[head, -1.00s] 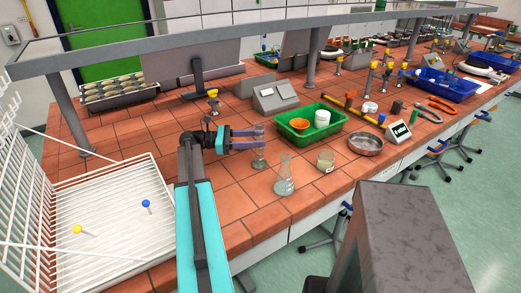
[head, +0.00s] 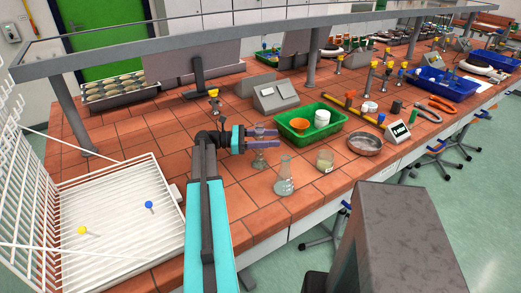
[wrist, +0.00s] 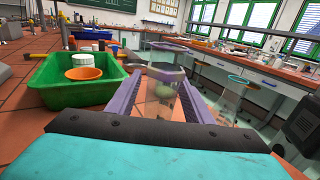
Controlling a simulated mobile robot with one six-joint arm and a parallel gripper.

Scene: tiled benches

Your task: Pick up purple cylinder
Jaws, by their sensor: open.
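The purple cylinder (wrist: 164,97) is clear glass with a purple rim. In the wrist view it stands upright between the two fingers of my gripper (wrist: 163,104), which are apart. In the head view the cylinder's lower part and foot (head: 259,163) show on the tiled bench, below the purple fingers of my gripper (head: 266,139). The fingers hide part of its upper body there. I cannot tell whether either finger touches the glass.
A conical flask (head: 285,177) and a beaker (head: 325,161) stand close to the right. A white wire rack (head: 118,252) is at left. The bench's front edge is near.

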